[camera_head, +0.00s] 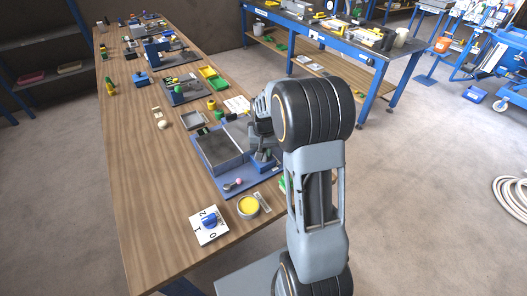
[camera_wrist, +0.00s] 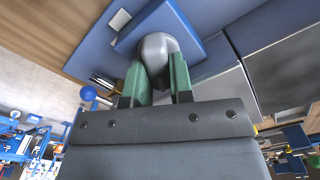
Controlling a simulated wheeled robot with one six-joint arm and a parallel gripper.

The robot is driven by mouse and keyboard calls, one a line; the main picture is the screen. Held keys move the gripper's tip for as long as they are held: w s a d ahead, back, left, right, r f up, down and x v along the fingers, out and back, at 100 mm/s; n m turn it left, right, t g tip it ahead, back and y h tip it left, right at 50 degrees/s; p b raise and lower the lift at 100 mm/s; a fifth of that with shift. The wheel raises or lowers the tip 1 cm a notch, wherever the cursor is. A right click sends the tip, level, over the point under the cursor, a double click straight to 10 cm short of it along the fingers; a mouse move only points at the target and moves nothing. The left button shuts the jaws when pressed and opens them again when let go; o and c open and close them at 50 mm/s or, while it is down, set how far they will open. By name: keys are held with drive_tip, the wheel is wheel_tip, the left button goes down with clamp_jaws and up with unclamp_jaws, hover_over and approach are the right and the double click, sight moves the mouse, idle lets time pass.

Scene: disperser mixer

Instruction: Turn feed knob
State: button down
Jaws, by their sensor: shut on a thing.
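In the wrist view, a grey rounded knob (camera_wrist: 157,48), apparently the feed knob, stands out from a blue block (camera_wrist: 178,24). My gripper (camera_wrist: 157,72) is shut on it, with one green finger on each side touching the knob. The gripper's dark body hides what lies below. In the head view, my arm covers the gripper and the knob. The blue machine part (camera_head: 263,160) shows just left of my arm, on a blue base plate (camera_head: 250,186).
In front stand a yellow-filled round tin (camera_head: 248,207) and a white dial plate (camera_head: 221,235) with a blue knob (camera_head: 210,220). The wooden table (camera_head: 150,190) is clear at left. A blue ball (camera_wrist: 88,93) shows near the gripper.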

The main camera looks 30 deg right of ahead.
drive_tip(key=m, duration=0.4)
drive_tip(key=shift+s+d+m+b, duration=0.1)
drive_tip(key=shift+m+b, duration=0.2)
drive_tip(key=m, duration=0.3)
drive_tip(key=shift+m, duration=0.4)
drive_tip(key=m, duration=0.4)
drive_tip(key=shift+s+d+b, duration=0.1)
drive_tip(key=shift+s+b, duration=0.05)
drive_tip(key=shift+b, duration=0.2)
drive_tip(key=m, duration=0.4)
drive_tip(key=shift+s, duration=0.1)
drive_tip(key=m, duration=0.4)
drive_tip(key=shift+s+m, duration=0.15)
drive_tip(key=shift+m, duration=0.15)
drive_tip(key=m, duration=0.3)
drive_tip(key=shift+m+b, duration=0.3)
drive_tip(key=shift+b, duration=0.05)
drive_tip(key=m, duration=0.4)
drive_tip(key=shift+s+a, duration=0.1)
drive_tip(key=shift+a, duration=0.15)
drive_tip(key=shift+a+m, duration=0.1)
drive_tip(key=shift+m, duration=1.9)
